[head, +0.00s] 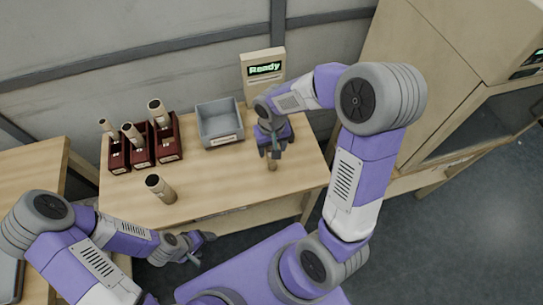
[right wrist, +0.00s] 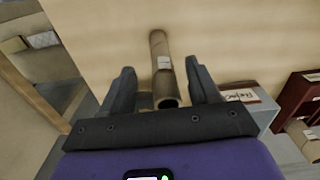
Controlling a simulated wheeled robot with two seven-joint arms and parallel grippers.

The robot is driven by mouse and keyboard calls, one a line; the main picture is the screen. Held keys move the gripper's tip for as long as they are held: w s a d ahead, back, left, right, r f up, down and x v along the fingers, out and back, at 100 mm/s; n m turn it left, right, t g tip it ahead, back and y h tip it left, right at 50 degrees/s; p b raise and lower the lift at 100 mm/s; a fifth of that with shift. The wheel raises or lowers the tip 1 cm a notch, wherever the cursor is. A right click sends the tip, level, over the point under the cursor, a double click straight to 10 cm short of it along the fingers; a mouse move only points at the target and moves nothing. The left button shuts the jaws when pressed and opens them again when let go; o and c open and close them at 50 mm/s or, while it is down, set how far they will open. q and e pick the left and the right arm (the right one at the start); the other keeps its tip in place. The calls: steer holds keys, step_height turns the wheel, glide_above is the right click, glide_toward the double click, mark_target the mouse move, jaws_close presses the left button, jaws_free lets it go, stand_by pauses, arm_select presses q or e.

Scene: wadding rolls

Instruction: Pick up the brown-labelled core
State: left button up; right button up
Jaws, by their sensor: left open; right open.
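The right gripper is open, and contact with the core cannot be made out. My left gripper (head: 203,247) is open and empty, off the table's front edge.
Three dark red holders (head: 143,158) with cores in them stand at the table's left. A grey labelled bin (head: 219,125) is right of them. A display reading "Ready" (head: 264,69) stands at the back. The table's front middle (head: 215,180) is clear.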

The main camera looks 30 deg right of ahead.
mark_target(272, 164)
step_height(272, 164, down, 4)
steer(key=shift+s+f+b, duration=0.1)
steer(key=shift+f+b, duration=0.1)
steer(key=shift+b, duration=0.25)
steer(key=shift+c, duration=0.3)
steer(key=c, duration=1)
